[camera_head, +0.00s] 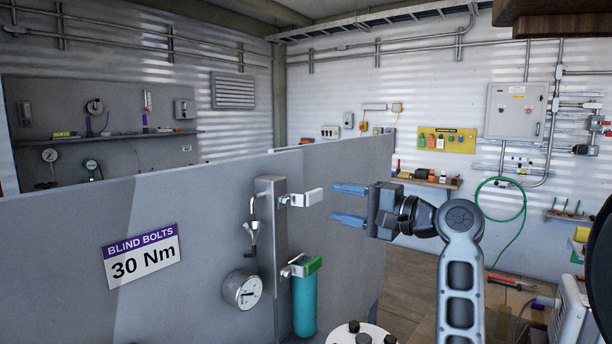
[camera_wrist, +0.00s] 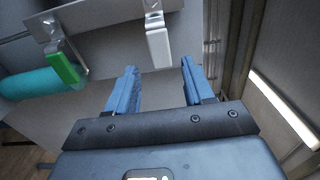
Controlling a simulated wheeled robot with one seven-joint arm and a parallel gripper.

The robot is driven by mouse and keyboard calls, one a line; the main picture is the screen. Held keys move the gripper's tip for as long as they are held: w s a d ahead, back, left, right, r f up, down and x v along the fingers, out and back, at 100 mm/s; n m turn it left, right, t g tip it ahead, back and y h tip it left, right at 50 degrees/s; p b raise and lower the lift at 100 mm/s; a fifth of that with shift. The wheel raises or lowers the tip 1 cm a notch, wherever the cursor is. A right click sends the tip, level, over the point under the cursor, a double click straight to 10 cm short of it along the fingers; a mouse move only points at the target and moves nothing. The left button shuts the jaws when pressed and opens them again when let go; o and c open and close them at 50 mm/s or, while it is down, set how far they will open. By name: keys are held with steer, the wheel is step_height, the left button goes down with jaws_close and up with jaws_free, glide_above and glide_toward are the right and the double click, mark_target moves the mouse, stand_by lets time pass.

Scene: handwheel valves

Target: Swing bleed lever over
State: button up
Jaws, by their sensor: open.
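A white lever (camera_head: 307,198) sticks out to the right from the top of a grey upright bracket (camera_head: 268,225) on a grey panel. A green lever (camera_head: 308,266) sits lower on the same bracket. Neither lever has a readable label, so I cannot tell which is the bleed lever. My gripper (camera_head: 338,204) is open and empty, just right of the white lever's tip with a small gap. In the wrist view the white lever (camera_wrist: 159,44) lies just beyond the space between my fingers (camera_wrist: 160,86). The green lever (camera_wrist: 64,68) is off to the left there.
A teal cylinder (camera_head: 304,305) hangs below the green lever. A round gauge (camera_head: 242,289) and a small funnel-like fitting (camera_head: 252,234) are left of the bracket. A "BLIND BOLTS 30 Nm" sign (camera_head: 141,255) is on the panel. A white round object (camera_head: 360,334) stands at the bottom.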

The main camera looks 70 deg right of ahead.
mark_target(317, 197)
steer(key=shift+x, duration=2.8)
steer(key=shift+d, duration=0.1)
steer(key=c, duration=0.8)
